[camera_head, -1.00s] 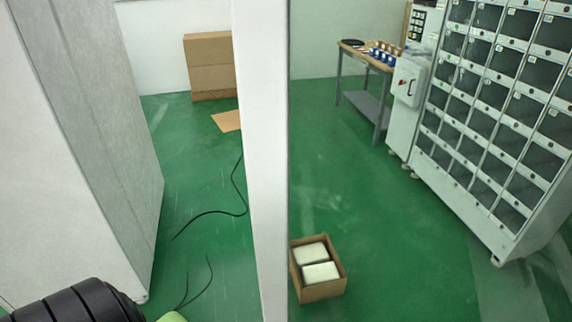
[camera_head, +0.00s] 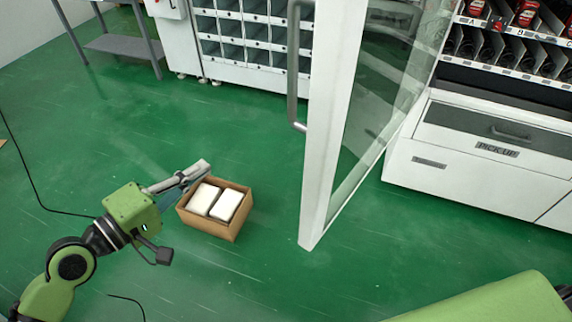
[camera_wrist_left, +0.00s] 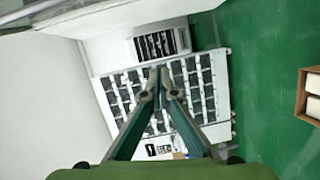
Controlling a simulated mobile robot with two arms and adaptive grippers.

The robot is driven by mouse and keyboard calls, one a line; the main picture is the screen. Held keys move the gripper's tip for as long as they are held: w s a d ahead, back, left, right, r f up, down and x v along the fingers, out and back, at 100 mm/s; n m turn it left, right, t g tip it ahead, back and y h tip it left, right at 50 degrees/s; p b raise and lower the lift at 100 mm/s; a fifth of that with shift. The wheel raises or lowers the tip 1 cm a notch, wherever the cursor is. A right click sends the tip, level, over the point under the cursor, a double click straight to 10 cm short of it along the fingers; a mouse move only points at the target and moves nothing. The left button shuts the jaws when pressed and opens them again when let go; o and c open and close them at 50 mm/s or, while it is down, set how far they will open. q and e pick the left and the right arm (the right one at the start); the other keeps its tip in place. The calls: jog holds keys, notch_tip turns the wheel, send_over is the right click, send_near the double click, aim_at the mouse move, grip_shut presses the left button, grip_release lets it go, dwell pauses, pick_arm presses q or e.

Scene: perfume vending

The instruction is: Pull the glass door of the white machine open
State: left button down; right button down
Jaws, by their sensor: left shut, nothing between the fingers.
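The glass door (camera_head: 378,105), with a white frame, stands swung out from the white machine (camera_head: 450,175) in the head view. Its grey bar handle (camera_head: 292,90) is on the door's left side. My left gripper (camera_head: 203,168) is left of the door and apart from the handle, above the floor near a cardboard box. Its fingers are shut and empty; the left wrist view also shows the closed fingertips (camera_wrist_left: 160,78). The machine's product shelves and pick-up drawer (camera_head: 495,150) show right of the door. My right gripper is out of view.
The open cardboard box (camera_head: 228,232) with two white packs sits on the green floor. A locker cabinet (camera_head: 245,72) and a grey table (camera_head: 112,43) stand behind. A black cable (camera_head: 35,192) lies at left. Floor between box and door is clear.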

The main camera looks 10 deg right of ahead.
pick_arm(q)
jog(key=s+d+r+m+g+h, duration=0.1)
jog(key=s+d+r+g+h, duration=0.2)
jog(key=s+d+r, duration=0.35)
jog(key=d+p, duration=0.6)
jog(key=d, duration=0.4)
jog(key=shift+s+r, duration=0.25)
jog(key=shift+r, duration=0.05)
jog(key=shift+w, duration=0.1)
jog(key=shift+d, duration=0.1)
